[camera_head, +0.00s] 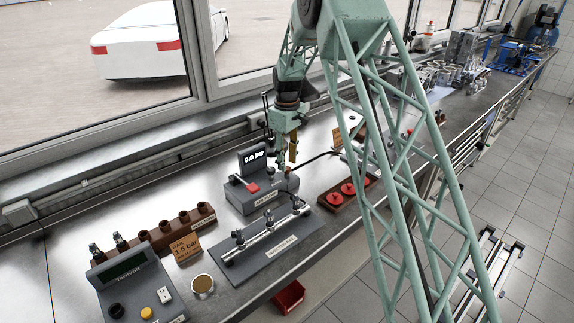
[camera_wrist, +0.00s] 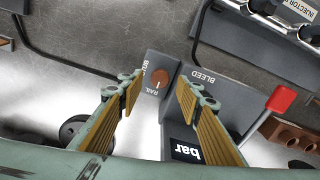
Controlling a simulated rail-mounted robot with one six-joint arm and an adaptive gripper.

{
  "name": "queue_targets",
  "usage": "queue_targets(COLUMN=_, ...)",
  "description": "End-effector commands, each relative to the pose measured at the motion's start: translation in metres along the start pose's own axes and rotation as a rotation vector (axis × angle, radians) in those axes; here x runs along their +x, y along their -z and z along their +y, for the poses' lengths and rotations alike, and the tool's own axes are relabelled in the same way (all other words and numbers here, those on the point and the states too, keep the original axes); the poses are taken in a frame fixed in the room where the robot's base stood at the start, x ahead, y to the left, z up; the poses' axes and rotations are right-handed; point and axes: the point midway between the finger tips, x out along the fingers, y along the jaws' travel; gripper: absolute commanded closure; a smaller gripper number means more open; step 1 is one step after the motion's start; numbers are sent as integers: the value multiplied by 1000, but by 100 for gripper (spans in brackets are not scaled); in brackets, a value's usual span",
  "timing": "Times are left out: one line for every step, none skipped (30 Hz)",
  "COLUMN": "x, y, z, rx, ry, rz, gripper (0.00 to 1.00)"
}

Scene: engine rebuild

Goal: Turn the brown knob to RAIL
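The brown knob (camera_wrist: 161,76) sits on a grey box (camera_wrist: 148,120) in the wrist view, with a small pale mark on its face. "RAIL" is printed beside it, below in the picture. "BLEED" is printed to its right, and another label at its upper left is partly hidden. I cannot tell for certain which label the mark points to. My gripper (camera_wrist: 158,86) is open, its yellow-padded fingers on either side of the knob in the picture; no contact shows. In the head view my gripper (camera_head: 291,154) is above the right end of the grey box (camera_head: 258,201).
A red lever (camera_head: 252,187) and a display reading 0.0 bar (camera_head: 253,158) are on the box. A plate with a metal rail (camera_head: 267,239) lies in front. A tray with red discs (camera_head: 348,190) stands to the right. A dark hose (camera_head: 315,157) runs near my gripper.

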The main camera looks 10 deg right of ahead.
Motion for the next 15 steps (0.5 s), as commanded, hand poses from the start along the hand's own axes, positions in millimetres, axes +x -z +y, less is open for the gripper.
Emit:
queue_targets(x=-7, y=0, z=0, rx=0, ry=-1, rz=1, gripper=67)
queue_targets(x=-11, y=0, z=0, rx=0, ry=0, rz=1, gripper=67)
queue_targets(x=-16, y=0, z=0, rx=0, ry=-1, rz=1, gripper=67)
queue_targets(x=-21, y=0, z=0, rx=0, ry=-1, rz=1, gripper=67)
queue_targets(x=-25, y=1, z=0, rx=0, ry=-2, rz=2, gripper=67)
queue_targets(x=-31, y=0, z=0, rx=0, ry=-1, rz=2, gripper=67)
queue_targets(x=-36, y=0, z=0, rx=0, ry=-1, rz=1, gripper=67)
queue_targets(x=-40, y=1, z=0, rx=0, ry=-1, rz=1, gripper=67)
queue_targets(x=-46, y=1, z=1, rx=0, ry=-2, rz=2, gripper=67)
queue_targets(x=-50, y=1, z=1, rx=0, ry=-2, rz=2, gripper=67)
queue_targets(x=-55, y=1, z=0, rx=0, ry=-1, rz=2, gripper=67)
queue_targets(x=-61, y=1, z=0, rx=0, ry=-1, rz=2, gripper=67)
queue_targets(x=-65, y=1, z=0, rx=0, ry=-1, rz=2, gripper=67)
queue_targets(x=-69, y=1, z=0, rx=0, ry=-1, rz=2, gripper=67)
queue_targets(x=-73, y=0, z=0, rx=0, ry=-1, rz=1, gripper=67)
